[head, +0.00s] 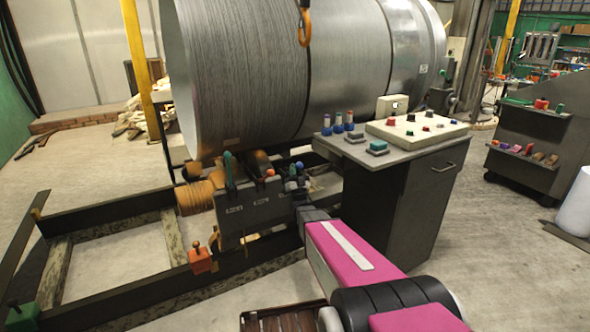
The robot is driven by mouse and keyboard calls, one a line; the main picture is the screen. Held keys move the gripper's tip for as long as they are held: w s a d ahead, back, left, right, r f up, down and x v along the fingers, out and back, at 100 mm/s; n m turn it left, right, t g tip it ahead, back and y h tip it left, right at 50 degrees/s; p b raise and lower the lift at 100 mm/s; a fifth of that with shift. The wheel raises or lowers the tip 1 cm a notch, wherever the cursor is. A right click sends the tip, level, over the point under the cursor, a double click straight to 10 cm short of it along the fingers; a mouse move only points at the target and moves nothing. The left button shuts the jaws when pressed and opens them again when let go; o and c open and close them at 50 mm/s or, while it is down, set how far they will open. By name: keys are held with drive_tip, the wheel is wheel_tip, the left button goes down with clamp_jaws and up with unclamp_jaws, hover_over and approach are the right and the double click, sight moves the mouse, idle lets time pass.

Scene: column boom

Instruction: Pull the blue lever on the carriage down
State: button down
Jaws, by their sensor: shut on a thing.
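The carriage (252,212) is a dark box with labels on its front, below the large metal drum in the head view. Levers stand on its top: a teal-green one (228,170) at the left and an orange-knobbed one (270,173) near the middle. The blue lever (291,184) stands at the right end, among small blue and dark tips. My gripper (299,192) is at this right end, reached by my magenta arm from the lower right. It is shut on the blue lever; its fingers are small and partly hidden, so the exact contact is unclear.
A grey control cabinet (398,205) with buttons and knobs stands close to the right of my gripper. The drum (290,75) is above and behind, with an orange hook (304,28). An orange block (201,260) sits on the frame. Open floor lies at the right.

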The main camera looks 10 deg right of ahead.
drive_tip(key=shift+f, duration=0.1)
drive_tip(key=c, duration=1.2)
unclamp_jaws()
drive_tip(key=shift+s, duration=0.1)
drive_tip(key=v, duration=1)
drive_tip(key=shift+s+f, duration=0.25)
drive_tip(key=shift+s, duration=0.05)
